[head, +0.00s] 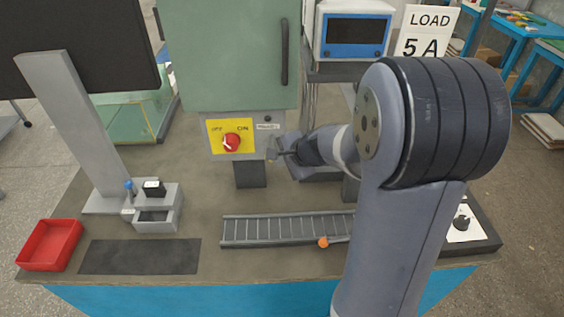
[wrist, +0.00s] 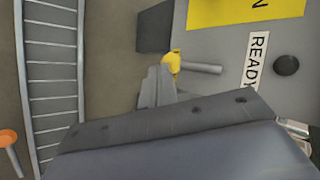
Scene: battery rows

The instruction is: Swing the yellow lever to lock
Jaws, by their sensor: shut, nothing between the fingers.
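The yellow lever (wrist: 174,62) shows in the wrist view as a small yellow piece with a grey rod beside it, in front of the grey panel. In the head view I cannot make it out; my gripper and arm cover that spot. My gripper (wrist: 158,78) is shut and empty, its tips right beside the yellow piece; I cannot tell whether they touch. In the head view my gripper (head: 278,150) is at the lower right of the green cabinet (head: 228,60), just right of the yellow ON/OFF plate (head: 216,147) with its red knob (head: 231,142).
A ladder-like rail (head: 270,231) with an orange-knobbed lever (head: 323,242) lies in front. A grey holder (head: 158,216) and a red tray (head: 50,245) stand at the left. A black button (wrist: 286,65) and a READY label (wrist: 257,58) are on the panel.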

